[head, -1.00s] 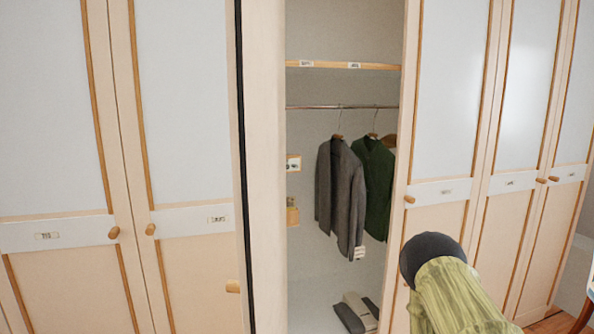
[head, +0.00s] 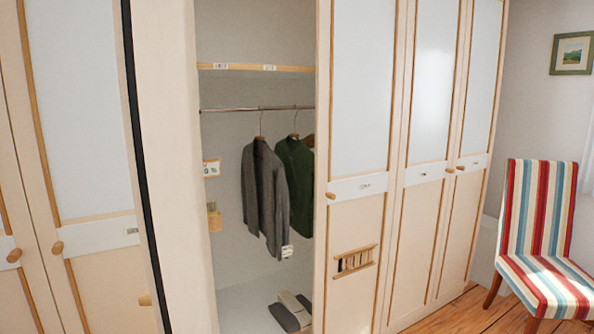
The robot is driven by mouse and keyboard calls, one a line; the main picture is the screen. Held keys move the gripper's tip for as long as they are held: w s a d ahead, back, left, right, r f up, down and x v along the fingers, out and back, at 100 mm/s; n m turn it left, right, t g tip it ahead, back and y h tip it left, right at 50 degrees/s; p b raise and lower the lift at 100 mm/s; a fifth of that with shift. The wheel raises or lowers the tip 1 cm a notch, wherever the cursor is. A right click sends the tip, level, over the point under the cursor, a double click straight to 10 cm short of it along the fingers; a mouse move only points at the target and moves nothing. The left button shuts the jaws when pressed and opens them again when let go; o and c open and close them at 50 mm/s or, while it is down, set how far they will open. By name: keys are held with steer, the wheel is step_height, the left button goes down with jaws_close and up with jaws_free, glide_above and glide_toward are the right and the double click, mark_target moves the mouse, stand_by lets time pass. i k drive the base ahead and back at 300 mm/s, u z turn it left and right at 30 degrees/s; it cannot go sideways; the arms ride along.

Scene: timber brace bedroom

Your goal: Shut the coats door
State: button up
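The coats door (head: 172,150) stands swung open towards me at the left of the coats compartment. I see it steeply from the side, as a tall pale panel with a black strip along its left side. Behind the opening, a grey jacket (head: 264,200) and a dark green one (head: 295,185) hang from a metal rail (head: 230,109). My gripper is not in view, so its state and its distance from the door are hidden.
Shut wardrobe doors stand left (head: 80,110) and right (head: 365,90) of the opening. A small wooden rack (head: 354,262) shows low before the right-hand door. Shoes (head: 290,312) lie on the compartment floor. A striped chair (head: 540,235) stands at the right on wooden floor (head: 450,318).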

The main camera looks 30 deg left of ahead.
mark_target(155, 48)
steer(key=z, duration=0.45)
steer(key=i, duration=1.05)
steer(key=z, duration=1)
steer(key=k, duration=1.55)
